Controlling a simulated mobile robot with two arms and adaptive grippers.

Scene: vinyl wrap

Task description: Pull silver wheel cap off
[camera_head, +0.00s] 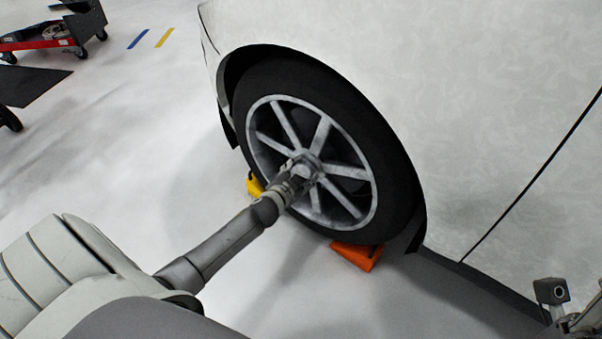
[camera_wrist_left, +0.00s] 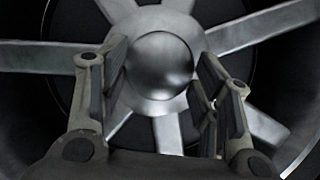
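The silver wheel cap (camera_wrist_left: 160,62) is a round dome at the hub of the wheel, in the middle of the left wrist view. The spoked silver wheel (camera_head: 322,131) with its black tire is on the white car in the head view. My left gripper (camera_head: 304,171) reaches the hub there and hides much of the cap. In the left wrist view its fingers (camera_wrist_left: 161,75) are apart, one on each side of the cap. A gap shows between them and the dome; whether they touch it is unclear. Part of my right gripper (camera_head: 584,318) shows at the lower right edge, cut off.
An orange wheel chock (camera_head: 357,256) and a yellow chock (camera_head: 254,184) sit on the floor by the tire. The white car body (camera_head: 480,90) fills the right side. A red cart (camera_head: 40,38) stands far back left.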

